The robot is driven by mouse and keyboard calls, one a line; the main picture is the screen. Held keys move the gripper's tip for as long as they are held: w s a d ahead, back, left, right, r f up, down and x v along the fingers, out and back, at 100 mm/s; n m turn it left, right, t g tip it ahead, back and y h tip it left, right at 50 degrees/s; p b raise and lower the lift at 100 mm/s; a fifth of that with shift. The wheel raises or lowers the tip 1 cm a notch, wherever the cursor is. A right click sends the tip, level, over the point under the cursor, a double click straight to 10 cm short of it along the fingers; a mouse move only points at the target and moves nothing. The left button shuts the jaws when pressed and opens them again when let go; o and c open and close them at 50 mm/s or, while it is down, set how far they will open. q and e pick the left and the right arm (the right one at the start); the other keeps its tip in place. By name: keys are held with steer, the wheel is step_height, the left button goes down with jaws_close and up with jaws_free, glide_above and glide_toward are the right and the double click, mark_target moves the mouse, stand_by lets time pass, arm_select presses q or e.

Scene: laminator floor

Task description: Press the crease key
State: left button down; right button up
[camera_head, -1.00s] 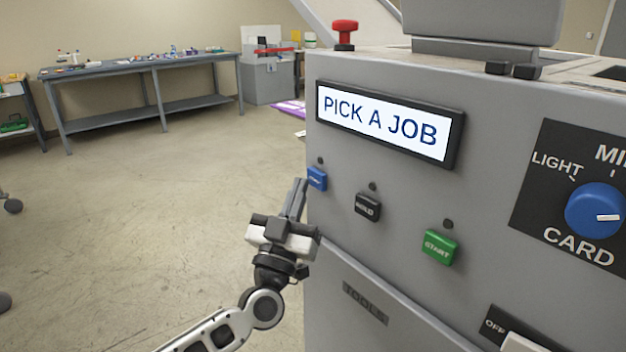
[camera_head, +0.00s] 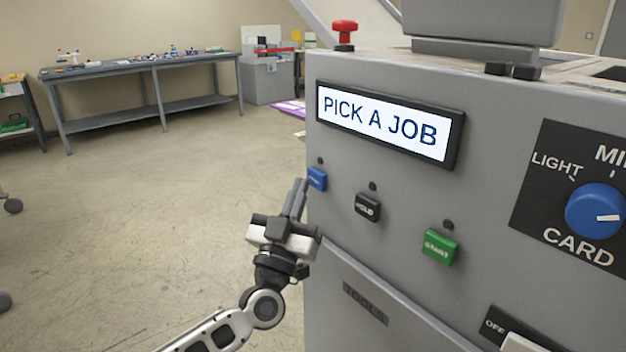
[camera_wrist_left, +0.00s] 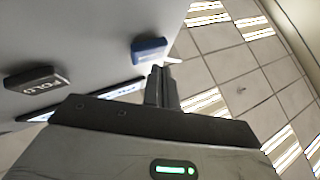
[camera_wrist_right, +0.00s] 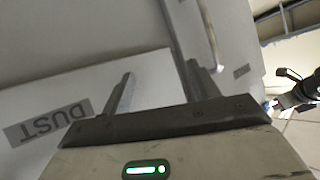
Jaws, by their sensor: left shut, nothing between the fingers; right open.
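The machine's grey front panel carries a row of keys. The blue key (camera_head: 317,179) is at its left edge; its small label is too blurred to read. The black key (camera_head: 367,207) reads FOLD in the left wrist view (camera_wrist_left: 36,84), and the green key (camera_head: 440,246) reads START. My left gripper (camera_head: 300,183) is shut and empty, its tips just left of and below the blue key. In the left wrist view the tips are close to the blue key (camera_wrist_left: 150,49); I cannot tell if they touch. My right gripper (camera_wrist_right: 158,78) is open and empty before a panel labelled DUST.
The display (camera_head: 383,123) above the keys reads PICK A JOB. A blue knob (camera_head: 594,211) is at the right, an OFF switch at the lower right, and a red button (camera_head: 344,33) on top. Open floor lies left, with a workbench (camera_head: 140,66) behind.

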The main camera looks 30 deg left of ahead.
arm_select(q)
steer(key=shift+w+d, duration=0.2)
steer(key=shift+w, duration=0.15)
steer(key=shift+w+d, duration=0.1)
steer(key=shift+w, duration=0.2)
stand_by(0.5)
steer(key=shift+s+p, duration=0.1)
steer(key=shift+p, duration=0.2)
steer(key=shift+s+a+p, duration=0.3)
steer(key=shift+s+p, duration=0.1)
steer(key=shift+s, duration=0.2)
steer(key=s+a+p, duration=0.2)
steer(key=s, duration=0.3)
steer(key=shift+s+a, duration=0.15)
steer(key=shift+s, duration=0.15)
stand_by(0.3)
